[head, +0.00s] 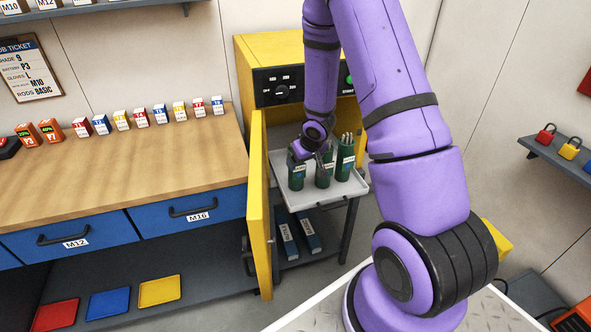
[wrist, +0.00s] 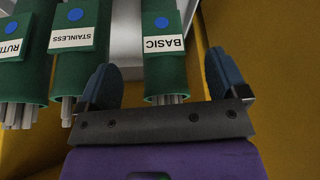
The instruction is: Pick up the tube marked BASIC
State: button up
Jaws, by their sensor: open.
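The tube marked BASIC (wrist: 163,70) is dark green with a white label, a blue dot and grey rods at its mouth; its label reads upside down in the wrist view. In the head view it is the leftmost green tube (head: 296,177) on the grey tray. My gripper (wrist: 164,82) is open. One finger is in the gap between the BASIC and STAINLESS tubes, the other beyond BASIC's far side, with visible room around it. In the head view my gripper (head: 308,150) is at the tube's top, partly covering it.
The STAINLESS tube (wrist: 75,50) and RUTILE tube (wrist: 22,60) stand close beside BASIC. The tray (head: 335,192) sits in a yellow cabinet (head: 270,48) with its door (head: 257,200) open on the left. A job ticket (head: 33,68) reads RODS BASIC.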

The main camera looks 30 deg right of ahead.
jog(key=w, duration=0.5)
jog(key=shift+w+d, duration=0.2)
jog(key=shift+d, duration=0.05)
jog(key=shift+w+f, duration=0.2)
jog(key=shift+f, duration=0.35)
grip_shut()
